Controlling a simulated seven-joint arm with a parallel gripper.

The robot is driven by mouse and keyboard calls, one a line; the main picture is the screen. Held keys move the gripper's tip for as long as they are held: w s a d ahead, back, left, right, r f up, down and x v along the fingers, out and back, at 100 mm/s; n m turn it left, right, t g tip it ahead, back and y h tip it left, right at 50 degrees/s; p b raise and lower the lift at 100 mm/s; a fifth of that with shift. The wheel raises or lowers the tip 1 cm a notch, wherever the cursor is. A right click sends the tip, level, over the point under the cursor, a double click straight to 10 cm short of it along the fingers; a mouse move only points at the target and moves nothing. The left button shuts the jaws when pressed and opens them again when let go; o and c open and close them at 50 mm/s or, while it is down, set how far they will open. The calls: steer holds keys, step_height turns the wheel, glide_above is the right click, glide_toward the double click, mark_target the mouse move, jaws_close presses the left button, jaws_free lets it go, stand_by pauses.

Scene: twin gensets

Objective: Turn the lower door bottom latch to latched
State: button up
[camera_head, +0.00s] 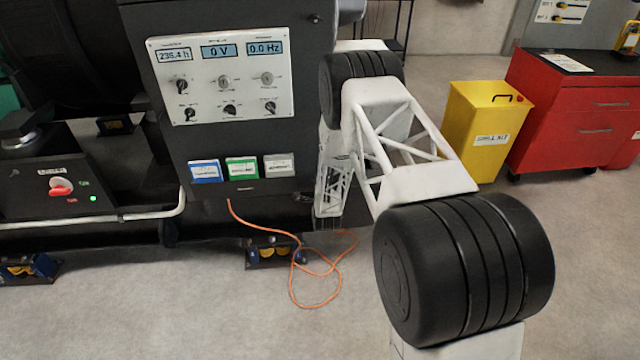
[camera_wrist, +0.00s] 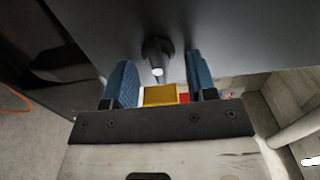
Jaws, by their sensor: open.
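In the wrist view a dark latch knob (camera_wrist: 156,48) with a pale tip stands out from a grey panel (camera_wrist: 230,35). I take it to be the lower door bottom latch, but no label shows and its turn position cannot be told. My gripper (camera_wrist: 159,62) is open, with one blue-padded finger on each side of the knob. I see a gap between the knob and each finger, and nothing is held. In the head view the latch and my gripper are hidden behind the control cabinet (camera_head: 230,150) and my arm.
A yellow bin (camera_head: 485,125) and a red tool cabinet (camera_head: 560,110) stand at the right. An orange cable (camera_head: 318,304) loops on the floor below the control cabinet. A genset panel with a red switch (camera_head: 60,187) is at the left. The front floor is mostly clear.

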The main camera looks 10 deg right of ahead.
steer(key=s, duration=0.7)
steer(key=shift+s, duration=0.4)
stand_by(0.6)
step_height(320, 180, up, 17)
steer(key=d+n+g, duration=0.1)
steer(key=n+g, duration=0.3)
steer(key=s+d+r+n+g, duration=0.1)
steer(key=s+r+n+g, duration=0.1)
steer(key=s+r, duration=0.45)
steer(key=s+d+r+n+g, duration=0.1)
steer(key=s+r+n, duration=0.25)
steer(key=r, duration=0.55)
steer(key=s+d+r+n+g, duration=0.1)
steer(key=s+r, duration=0.4)
steer(key=s, duration=0.9)
steer(key=s+d+r+n+g, duration=0.1)
steer(key=s+r+n+g, duration=0.3)
steer(key=s, duration=1.1)
steer(key=s+d+r+n+g, duration=0.1)
steer(key=s+r+n+g, duration=0.2)
steer(key=s, duration=1.1)
steer(key=v, duration=0.2)
steer(key=shift+d+r, duration=0.15)
steer(key=shift+r, duration=0.3)
